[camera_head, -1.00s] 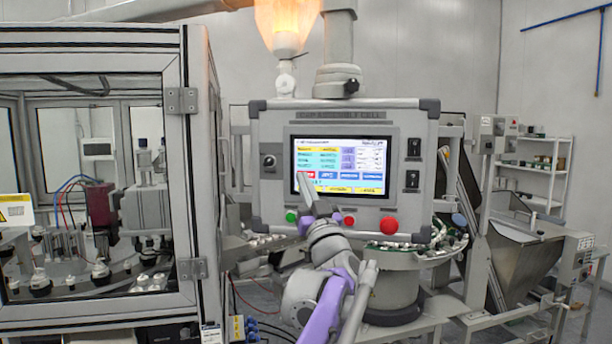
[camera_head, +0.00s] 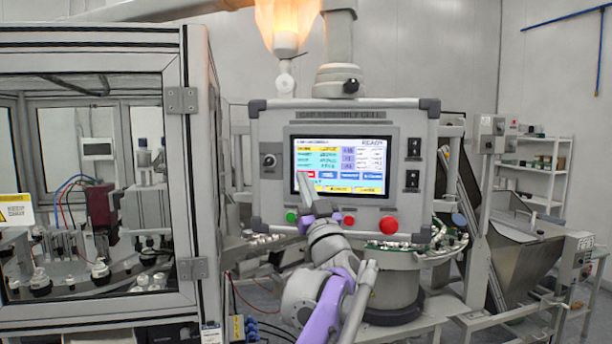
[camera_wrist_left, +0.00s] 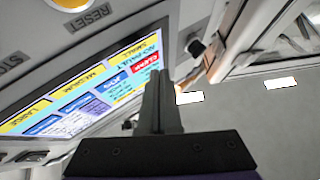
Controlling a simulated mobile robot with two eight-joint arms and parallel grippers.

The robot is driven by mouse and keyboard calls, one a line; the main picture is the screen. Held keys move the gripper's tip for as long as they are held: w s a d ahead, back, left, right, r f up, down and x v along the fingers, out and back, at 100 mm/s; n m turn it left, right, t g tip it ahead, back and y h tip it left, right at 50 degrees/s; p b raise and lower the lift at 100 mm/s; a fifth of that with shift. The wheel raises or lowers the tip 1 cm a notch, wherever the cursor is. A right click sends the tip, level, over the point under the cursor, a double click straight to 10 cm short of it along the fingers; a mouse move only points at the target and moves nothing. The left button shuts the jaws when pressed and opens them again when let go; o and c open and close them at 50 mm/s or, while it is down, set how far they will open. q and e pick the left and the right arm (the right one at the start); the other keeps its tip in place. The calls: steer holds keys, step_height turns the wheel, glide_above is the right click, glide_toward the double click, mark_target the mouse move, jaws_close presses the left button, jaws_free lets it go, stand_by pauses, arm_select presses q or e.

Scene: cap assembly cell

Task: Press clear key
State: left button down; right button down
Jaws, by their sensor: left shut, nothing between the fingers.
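The touchscreen (camera_head: 340,165) is lit on the grey control panel (camera_head: 268,215). Its red key (camera_head: 308,174) is at the lower left of the screen, beside blue keys. My left gripper (camera_head: 303,180) is in front of the screen's lower left, with its shut, empty fingers pointing up at the red key. In the left wrist view the shut fingers (camera_wrist_left: 159,78) are seen close to the screen (camera_wrist_left: 85,100), and the red key (camera_wrist_left: 147,72) is just left of the fingertips. I cannot tell whether they touch it. My right gripper is not in view.
Below the screen are a green button (camera_head: 291,216), a red button (camera_head: 349,220) and a larger red button (camera_head: 389,225). A black key switch (camera_head: 269,161) is left of the screen. A framed glass enclosure (camera_head: 185,200) stands at left and a metal hopper (camera_head: 520,262) at right.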

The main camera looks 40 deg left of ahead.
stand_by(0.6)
arm_select(q)
steer(key=shift+w+a+r, duration=0.1)
steer(key=shift+w+a, duration=0.05)
steer(key=shift+w, duration=0.35)
steer(key=shift+w+a+p, duration=0.15)
steer(key=shift+p, duration=0.2)
stand_by(0.4)
steer(key=shift+s+d, duration=0.3)
steer(key=shift+s, duration=0.35)
steer(key=s, duration=0.1)
steer(key=s+d, duration=0.1)
steer(key=s, duration=0.1)
steer(key=s+d, duration=0.1)
steer(key=shift+s+d, duration=0.1)
steer(key=shift+s, duration=0.15)
